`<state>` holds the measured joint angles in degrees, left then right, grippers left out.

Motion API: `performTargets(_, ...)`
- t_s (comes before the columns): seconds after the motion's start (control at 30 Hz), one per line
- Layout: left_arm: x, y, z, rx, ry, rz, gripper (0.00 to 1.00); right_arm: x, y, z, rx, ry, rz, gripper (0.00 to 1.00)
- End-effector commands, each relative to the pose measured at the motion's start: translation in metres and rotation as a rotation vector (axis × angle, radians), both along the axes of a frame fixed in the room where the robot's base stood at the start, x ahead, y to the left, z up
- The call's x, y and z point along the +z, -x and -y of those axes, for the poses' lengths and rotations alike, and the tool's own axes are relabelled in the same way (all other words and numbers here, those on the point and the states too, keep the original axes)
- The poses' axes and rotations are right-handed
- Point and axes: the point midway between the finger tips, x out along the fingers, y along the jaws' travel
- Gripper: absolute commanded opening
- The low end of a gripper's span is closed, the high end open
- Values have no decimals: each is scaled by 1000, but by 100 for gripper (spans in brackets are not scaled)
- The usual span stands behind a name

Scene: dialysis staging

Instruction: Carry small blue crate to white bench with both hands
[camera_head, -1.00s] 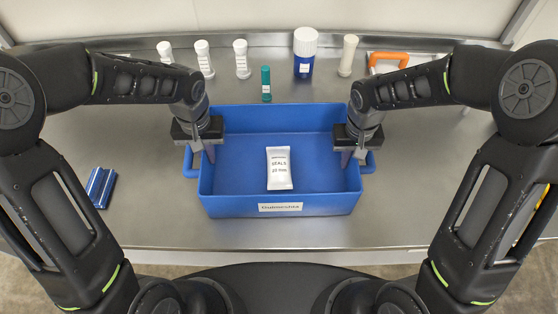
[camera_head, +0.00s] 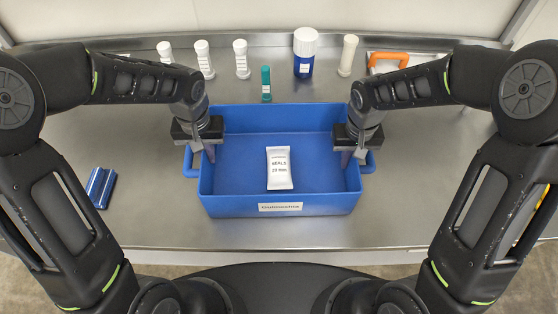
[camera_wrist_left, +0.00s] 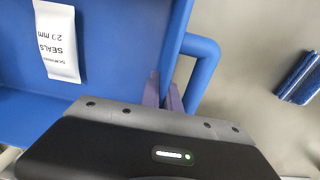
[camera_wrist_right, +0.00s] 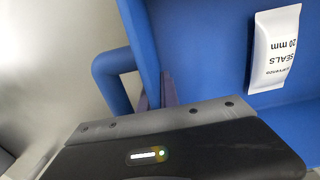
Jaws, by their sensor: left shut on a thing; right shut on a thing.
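The small blue crate (camera_head: 310,202) is in the middle of the head view, over the steel surface, with a white label on its front wall. A white packet marked "SEALS 20 mm" (camera_head: 279,168) lies inside it. My left gripper (camera_head: 208,150) is shut on the crate's left side wall by the handle; in the left wrist view its fingers (camera_wrist_left: 162,92) straddle the wall. My right gripper (camera_head: 348,154) is shut on the right side wall; its fingers show in the right wrist view (camera_wrist_right: 158,92). I cannot tell whether the crate touches the surface. No white bench is clearly identifiable.
Behind the crate stand several white-capped tubes (camera_head: 204,60), a teal tube (camera_head: 266,84), a blue jar with white lid (camera_head: 304,54) and a white tube (camera_head: 348,56). An orange-handled item (camera_head: 388,58) is back right. A blue block (camera_head: 100,187) lies left on the steel table (camera_head: 150,215).

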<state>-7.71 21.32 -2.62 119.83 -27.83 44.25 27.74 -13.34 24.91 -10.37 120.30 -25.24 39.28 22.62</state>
Motion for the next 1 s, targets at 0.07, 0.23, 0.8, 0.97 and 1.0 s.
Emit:
performTargets(0.07,2,-1,0,0,0,3,0,2,0,0,0,0,1,0)
performTargets(0.23,11,-1,0,0,0,3,0,11,0,0,0,0,1,0)
performTargets(0.8,51,-1,0,0,0,2,0,51,0,0,0,0,0,0)
performTargets(0.97,51,-1,0,0,0,2,0,51,0,0,0,0,0,0)
performTargets(1.0,51,-1,0,0,0,2,0,50,0,0,0,0,0,0)
